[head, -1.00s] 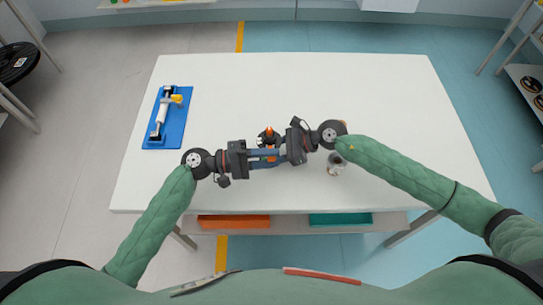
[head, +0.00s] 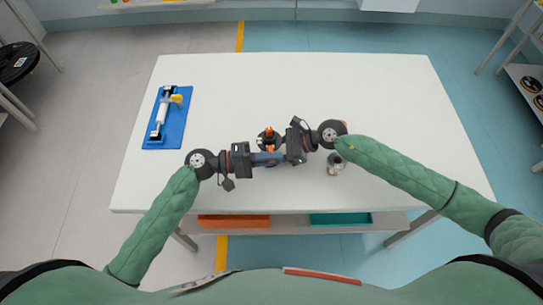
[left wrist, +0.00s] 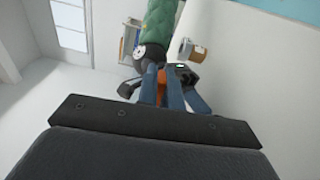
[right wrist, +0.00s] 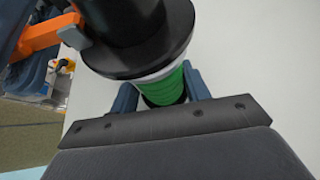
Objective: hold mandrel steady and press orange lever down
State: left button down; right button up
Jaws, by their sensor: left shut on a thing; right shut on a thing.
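The mandrel is a black upright post with a wide flange (right wrist: 140,55) in the right wrist view; it shows small near the table's middle in the head view (head: 264,138). My right gripper (right wrist: 160,92) is shut on it just under the flange, around a green band (right wrist: 167,88). The orange lever (right wrist: 48,33) sticks out beside the post, with a grey block on it. My left gripper (left wrist: 162,88) is shut on the lever, whose orange shows between its blue fingers. In the head view the left gripper (head: 266,158) is left of and below the mandrel. The mandrel's lower part is hidden.
A blue base (head: 175,130) with a white roller and a yellow knob stands at the table's left. A small jar-like thing (head: 335,165) stands below my right wrist. The white table (head: 350,85) is clear at the back and right. Orange and teal bins sit on the shelf below.

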pick_arm(q)
jog(key=shift+f+m, duration=0.2)
jog(key=shift+m, duration=0.3)
jog(key=c, duration=1.5)
grip_release()
jog(key=shift+c, duration=0.2)
jog(key=s+a, duration=0.1)
jog(key=a, duration=1.1)
